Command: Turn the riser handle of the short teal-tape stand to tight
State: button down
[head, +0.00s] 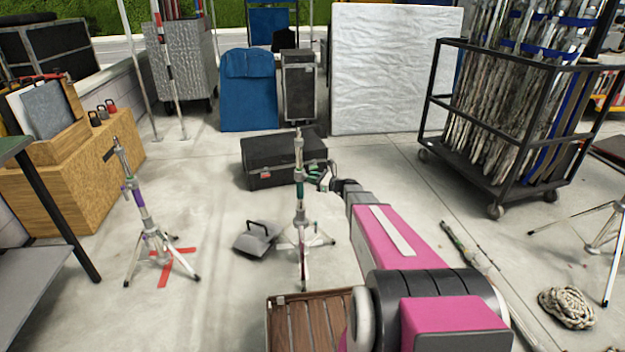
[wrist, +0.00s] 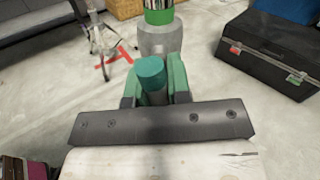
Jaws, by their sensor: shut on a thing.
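The short teal-tape stand (head: 299,205) stands upright on its tripod legs near the middle of the head view. In the wrist view its teal tape (wrist: 159,16) sits above a grey metal collar (wrist: 160,40). The riser handle (wrist: 151,68) is a teal knob that points toward the wrist camera. My gripper (wrist: 154,88) has its green fingers on both sides of the handle and is shut on it. In the head view my gripper (head: 318,176) reaches the stand from the right; the handle is too small there to tell its angle.
A purple-tape stand (head: 139,200) stands at left near a red floor cross (head: 178,272). A black case (head: 262,175) lies behind the teal-tape stand, a grey sandbag (head: 256,241) to its left, and a wooden slatted box (head: 283,320) in front. A loaded cart (head: 470,185) is at right.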

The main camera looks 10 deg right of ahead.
dwell(0.4)
jog(key=c, duration=1.1)
grip_release()
jog(key=shift+o, duration=0.2)
jog(key=v, duration=1)
jog(key=shift+s+d, duration=0.25)
jog(key=shift+d, duration=0.1)
jog(key=s+a+f+n+g+h, duration=0.1)
jog(key=s+a+n+g+h, duration=0.25)
jog(key=s+a+n, duration=0.35)
jog(key=s+a+f+n+g+h, duration=0.1)
jog(key=s+a+n+g+h, duration=0.15)
jog(key=s+n+g, duration=0.4)
jog(key=s+d+r+n+h, duration=0.2)
jog(key=s+n+h, duration=0.6)
jog(key=s, duration=0.6)
jog(key=shift+d+n+h, duration=0.4)
jog(key=shift+d+n, duration=0.05)
jog(key=shift+n, duration=0.4)
